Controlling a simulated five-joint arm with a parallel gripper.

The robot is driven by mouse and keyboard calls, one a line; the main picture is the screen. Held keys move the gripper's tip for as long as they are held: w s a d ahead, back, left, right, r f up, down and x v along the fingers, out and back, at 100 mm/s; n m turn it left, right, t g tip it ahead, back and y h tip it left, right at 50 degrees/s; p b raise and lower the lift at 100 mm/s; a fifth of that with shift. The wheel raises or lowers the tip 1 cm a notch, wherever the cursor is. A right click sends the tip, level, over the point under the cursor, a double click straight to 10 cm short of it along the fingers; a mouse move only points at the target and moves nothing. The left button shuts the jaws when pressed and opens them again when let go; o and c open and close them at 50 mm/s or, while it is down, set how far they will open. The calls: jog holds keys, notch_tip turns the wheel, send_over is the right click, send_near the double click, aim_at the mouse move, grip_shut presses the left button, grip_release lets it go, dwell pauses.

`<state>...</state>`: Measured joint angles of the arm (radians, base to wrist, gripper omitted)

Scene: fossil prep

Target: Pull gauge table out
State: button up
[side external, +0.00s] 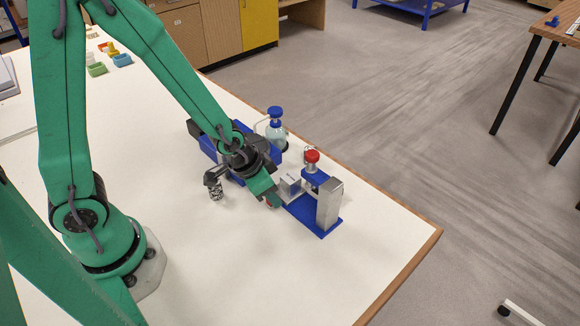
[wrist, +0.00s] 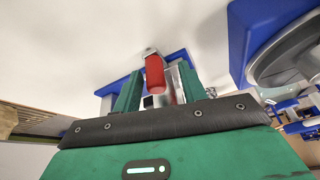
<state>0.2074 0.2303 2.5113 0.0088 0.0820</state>
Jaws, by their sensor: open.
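The gauge stand has a blue base (side external: 318,223), a silver upright (side external: 328,203) and a red knob (side external: 312,156) on its blue arm. A small grey block (side external: 290,184) sits at the gauge table, which is mostly hidden behind my gripper in the side view. My gripper (side external: 272,199) is low at the stand's near left side. In the wrist view my gripper (wrist: 159,70) is open, with its green fingers on either side of a red handle (wrist: 154,74). I cannot tell whether either finger touches it. The blue base also shows behind the handle (wrist: 118,82).
A blue device with a clear, blue-capped bottle (side external: 275,130) stands just behind my gripper. A dark fitting with a speckled cylinder (side external: 215,190) is to its left. Small coloured blocks (side external: 97,69) lie at the far left. The near white tabletop (side external: 250,275) is clear.

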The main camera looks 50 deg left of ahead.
jog(key=shift+r, duration=0.15)
jog(key=v, duration=0.7)
dwell(0.4)
jog(key=shift+s+r, duration=0.1)
jog(key=shift+r, duration=0.1)
jog(key=s+a+r+n, duration=0.1)
jog(key=s+a+r, duration=0.1)
jog(key=r, duration=0.3)
jog(key=s+a+r+n, duration=0.1)
jog(key=s+a+r, duration=0.1)
jog(key=r, duration=0.3)
jog(key=s+a+r+n+t+y, duration=0.1)
jog(key=s+a+r, duration=0.1)
jog(key=s+r, duration=0.2)
jog(key=shift+a+r, duration=0.2)
jog(key=shift+r, duration=0.35)
